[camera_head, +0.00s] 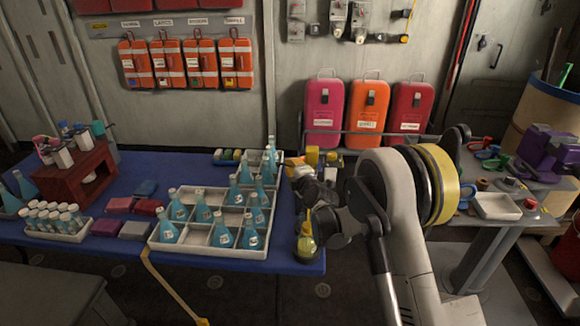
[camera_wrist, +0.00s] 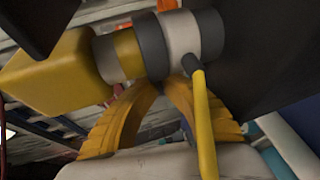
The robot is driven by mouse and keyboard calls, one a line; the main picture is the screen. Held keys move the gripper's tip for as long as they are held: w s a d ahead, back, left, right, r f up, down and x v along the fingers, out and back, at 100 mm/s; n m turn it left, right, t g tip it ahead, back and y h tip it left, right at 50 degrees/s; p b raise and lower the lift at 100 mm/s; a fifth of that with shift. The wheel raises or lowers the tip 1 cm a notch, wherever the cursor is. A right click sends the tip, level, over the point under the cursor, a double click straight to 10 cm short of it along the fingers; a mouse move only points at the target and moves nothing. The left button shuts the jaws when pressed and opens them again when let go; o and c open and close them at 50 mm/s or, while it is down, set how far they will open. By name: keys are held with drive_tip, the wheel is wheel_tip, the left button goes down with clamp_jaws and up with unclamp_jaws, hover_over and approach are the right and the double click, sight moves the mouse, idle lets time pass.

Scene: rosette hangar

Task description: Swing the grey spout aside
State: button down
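I cannot pick out the grey spout for certain. In the wrist view, a fitting banded in grey, white and yellow (camera_wrist: 185,45) joins a yellow block (camera_wrist: 60,75), and a thin yellow rod (camera_wrist: 204,125) hangs from it. I cannot tell whether the spout belongs to this fitting. The curved yellow fingers of my gripper (camera_wrist: 165,88) arch towards each other just beneath the fitting. Their tips are partly hidden behind it, so contact and any gap are unclear. In the head view, my arm reaches over the right end of the blue table, and its joints hide much of that area.
On the blue table (camera_head: 275,262), a divided white tray (camera_head: 185,249) holds several blue flasks, and a dark red rack (camera_head: 75,183) stands at left. A grey side table with a small white tray (camera_head: 497,206) is at right. Pink, orange and red cases (camera_head: 366,110) stand behind.

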drive_tip(key=c, duration=1.8)
unclamp_jaws()
drive_tip(key=shift+a, duration=0.1)
drive_tip(key=shift+c, duration=0.2)
drive_tip(key=shift+s, duration=0.1)
drive_tip(key=v, duration=1.2)
